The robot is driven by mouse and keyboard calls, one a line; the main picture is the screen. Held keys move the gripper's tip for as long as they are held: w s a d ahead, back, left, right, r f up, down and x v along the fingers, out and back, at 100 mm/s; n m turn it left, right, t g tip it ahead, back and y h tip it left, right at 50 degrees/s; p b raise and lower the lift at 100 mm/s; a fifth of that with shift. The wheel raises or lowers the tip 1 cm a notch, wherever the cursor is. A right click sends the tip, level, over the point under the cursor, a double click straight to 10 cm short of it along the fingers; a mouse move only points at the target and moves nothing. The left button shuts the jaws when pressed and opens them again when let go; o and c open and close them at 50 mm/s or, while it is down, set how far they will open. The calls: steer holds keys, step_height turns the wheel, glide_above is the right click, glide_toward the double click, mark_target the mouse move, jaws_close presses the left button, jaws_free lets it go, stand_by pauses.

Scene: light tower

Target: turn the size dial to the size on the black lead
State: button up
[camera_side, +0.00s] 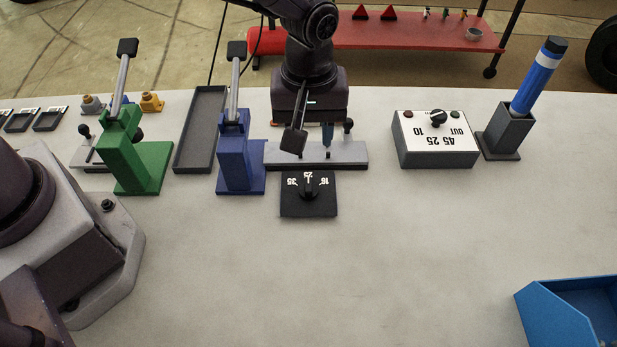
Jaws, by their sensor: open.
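The size dial is a black plate (290,210) flat on the table with a black knob (309,188) in its middle. White numbers 35, 25 and 16 run around the knob, upside down in this view. A white mark at the knob's top edge sits by the 25. My gripper (310,130) hangs just behind the dial, above a grey fixture (345,155), apart from the knob. Its fingers are partly hidden by its body and a dark block-ended lever (293,140). I cannot make out the black lead or its size marking.
A blue lever press (240,165) and a green one (145,165) stand left. A white box (430,155) marked 10, 25, 45, OUT and a holder (506,132) with a blue cylinder (537,82) stand right. A blue bin (548,315) is front right. The table before the dial is clear.

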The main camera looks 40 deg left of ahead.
mark_target(309, 184)
step_height(309, 184, down, 12)
steer(key=shift+f, duration=0.15)
steer(key=shift+c, duration=0.4)
jaws_close()
